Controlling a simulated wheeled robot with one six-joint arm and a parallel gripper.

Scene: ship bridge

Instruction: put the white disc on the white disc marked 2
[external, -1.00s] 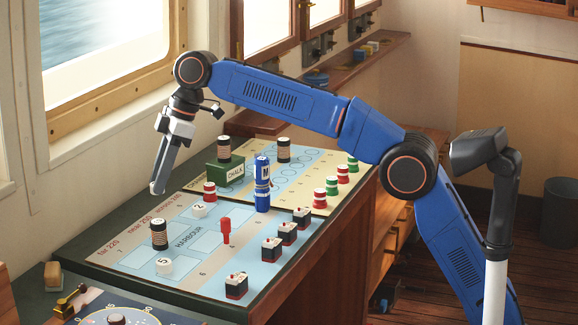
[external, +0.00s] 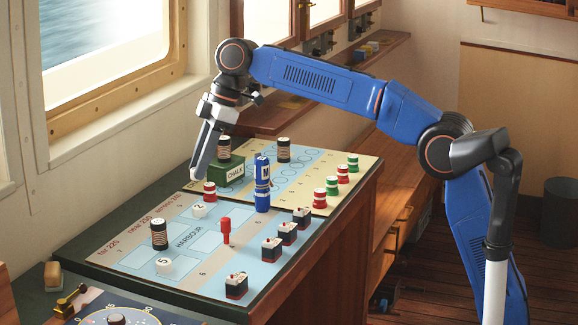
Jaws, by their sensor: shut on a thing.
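My gripper (external: 196,176) points down and is shut, above the board near the white disc marked 2. The white disc marked 2 (external: 199,210) lies on the blue harbour board (external: 125,253), a little below my fingertips in the picture. Another white disc, marked 5 (external: 164,266), lies nearer the front of the board.
A red-and-white stack (external: 209,191) stands close beside the disc marked 2. A green chalk box (external: 231,172), a blue bottle-like cylinder (external: 262,186), a red peg (external: 226,232) and a dark ribbed cylinder (external: 159,234) stand around. Several dark blocks line the right edge.

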